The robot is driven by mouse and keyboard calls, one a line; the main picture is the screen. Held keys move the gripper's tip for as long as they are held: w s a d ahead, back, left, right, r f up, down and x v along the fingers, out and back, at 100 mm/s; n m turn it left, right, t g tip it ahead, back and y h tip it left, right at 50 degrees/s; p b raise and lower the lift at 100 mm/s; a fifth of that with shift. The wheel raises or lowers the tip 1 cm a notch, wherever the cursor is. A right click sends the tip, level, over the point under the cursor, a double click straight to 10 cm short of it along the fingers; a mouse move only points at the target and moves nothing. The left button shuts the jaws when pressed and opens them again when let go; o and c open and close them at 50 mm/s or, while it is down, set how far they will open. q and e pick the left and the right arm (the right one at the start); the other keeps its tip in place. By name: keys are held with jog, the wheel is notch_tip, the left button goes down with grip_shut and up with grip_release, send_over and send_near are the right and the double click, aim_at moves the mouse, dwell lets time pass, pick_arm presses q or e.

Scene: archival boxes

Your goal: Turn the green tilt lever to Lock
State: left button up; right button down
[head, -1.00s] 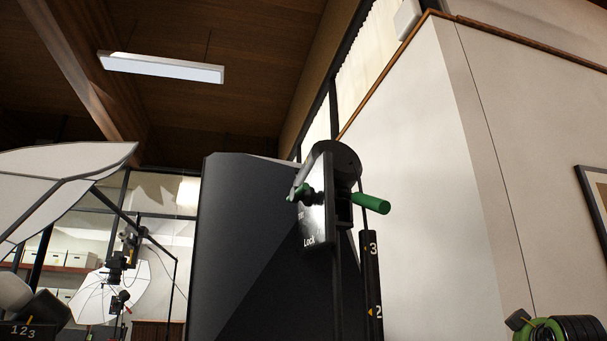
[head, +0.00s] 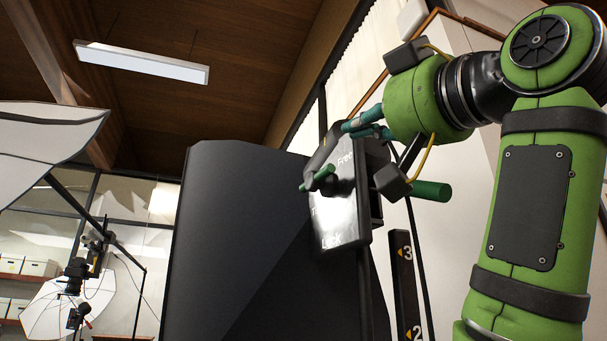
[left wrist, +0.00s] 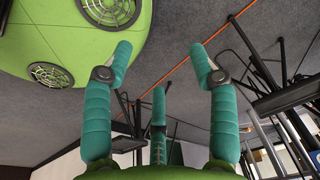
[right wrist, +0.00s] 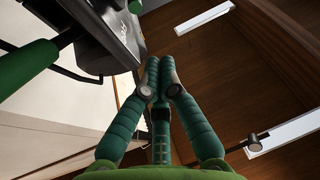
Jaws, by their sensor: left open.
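The dark panel (head: 340,222) stands at mid-picture in the head view, with "Free" legible near its top. A small green lever (head: 320,179) sticks out of the panel's face, pointing left. A thicker green handle (head: 432,191) sticks out to the right behind the panel. My right gripper (head: 352,127) is just above the panel's top edge, apart from the lever. In the right wrist view its fingertips (right wrist: 160,66) are together with nothing seen between them; the panel (right wrist: 103,22) and the lever's end (right wrist: 135,6) show at the top. My left gripper (left wrist: 160,62) is open and empty.
A large dark box-like body (head: 240,240) stands left of the panel. A numbered black post (head: 402,275) stands below the handle. A white umbrella (head: 45,145) and camera stands are at left. The left wrist view shows grey floor and thin stands.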

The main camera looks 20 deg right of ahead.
jog(key=s, duration=0.3)
pick_arm(q)
jog(key=s+d+g, duration=0.1)
jog(key=s+d, duration=0.1)
jog(key=s, duration=0.6)
pick_arm(e)
notch_tip(320, 180, up, 4)
jog(key=p, duration=0.7)
send_over(322, 181)
jog(key=s+a, duration=0.1)
jog(key=s, duration=0.3)
pick_arm(q)
notch_tip(322, 181, up, 6)
jog(key=w+a, duration=0.1)
jog(key=w, duration=0.1)
jog(key=shift+w+r, duration=0.15)
jog(key=shift+w, duration=0.15)
pick_arm(e)
jog(key=f, duration=0.4)
jog(key=shift+d+f, duration=0.15)
jog(key=shift+d, duration=0.15)
pick_arm(q)
jog(key=shift+w+b, duration=0.1)
jog(key=shift+b, duration=0.2)
pick_arm(e)
jog(key=shift+s, duration=0.1)
